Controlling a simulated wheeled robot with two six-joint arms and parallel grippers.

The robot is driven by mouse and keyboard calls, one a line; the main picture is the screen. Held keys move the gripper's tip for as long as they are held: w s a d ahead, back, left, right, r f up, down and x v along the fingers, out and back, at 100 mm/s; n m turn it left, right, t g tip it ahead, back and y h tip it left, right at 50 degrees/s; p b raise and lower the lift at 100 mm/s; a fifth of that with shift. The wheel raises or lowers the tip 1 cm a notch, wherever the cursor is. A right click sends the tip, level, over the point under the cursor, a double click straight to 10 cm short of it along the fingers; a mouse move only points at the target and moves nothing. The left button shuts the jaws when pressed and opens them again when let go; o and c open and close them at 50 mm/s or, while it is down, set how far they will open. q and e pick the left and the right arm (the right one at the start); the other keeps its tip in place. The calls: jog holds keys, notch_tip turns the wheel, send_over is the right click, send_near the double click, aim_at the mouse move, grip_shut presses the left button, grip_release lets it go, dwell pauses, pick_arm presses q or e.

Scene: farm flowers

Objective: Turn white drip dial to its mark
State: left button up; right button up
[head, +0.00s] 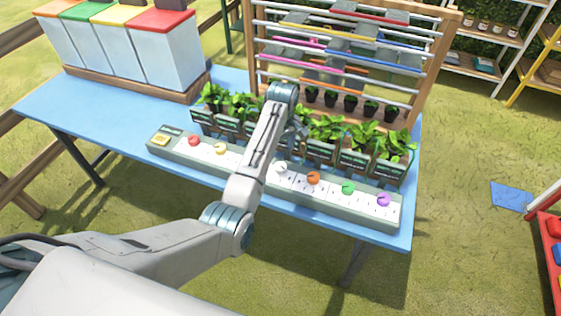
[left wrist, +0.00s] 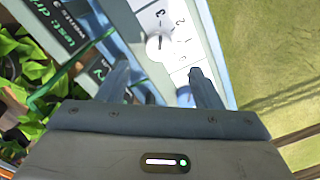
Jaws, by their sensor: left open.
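The white drip dial (head: 281,168) sits on the long grey control strip (head: 330,205) along the front of the blue table, just right of my left arm. In the left wrist view the white dial (left wrist: 158,45) shows on a pale panel with printed numbers, just beyond my fingertips. My left gripper (left wrist: 158,69) is open and empty, apart from the dial. In the head view the arm hides most of this gripper. The dial's mark cannot be made out clearly. My right gripper is not in view.
A bluish piece (left wrist: 185,96) lies between my fingers' bases and tips. Potted plants with signs (head: 358,160) stand close behind, before a wooden rack (head: 440,60).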

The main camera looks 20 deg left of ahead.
aim_at(280, 165)
pick_arm(q)
notch_tip(280, 165, down, 8)
jog(key=shift+r+p, duration=0.1)
jog(key=shift+p, duration=0.65)
jog(key=shift+c, duration=0.5)
jog(key=c, duration=0.9)
